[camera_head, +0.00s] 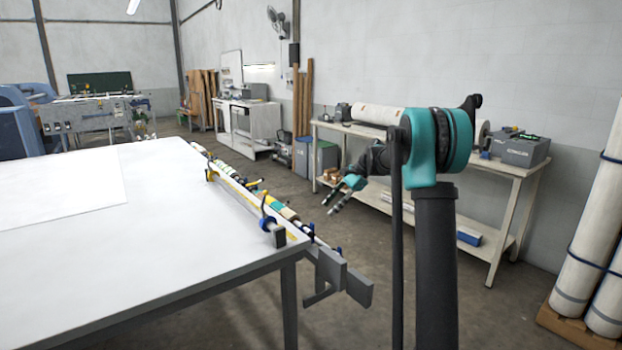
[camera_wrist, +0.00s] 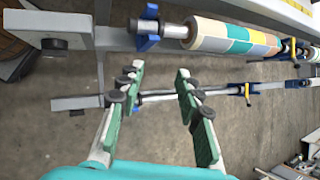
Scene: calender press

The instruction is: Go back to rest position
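My gripper (camera_head: 338,200) shows in the head view to the right of the white table's corner, over the rail side of the table and apart from it. In the wrist view my gripper (camera_wrist: 158,88) has its two green-padded fingers spread wide, with nothing between them but a view of a metal bar and the floor. The bar (camera_wrist: 155,97) appears beyond the fingers, and I see no contact with it.
The white table (camera_head: 150,240) fills the left. A roller with coloured bands (camera_wrist: 235,38) lies on its edge rail with blue and yellow clamps. A wooden workbench (camera_head: 500,168) stands behind my arm. White rolls (camera_head: 585,240) stand at the far right. Open floor (camera_head: 350,250) lies between.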

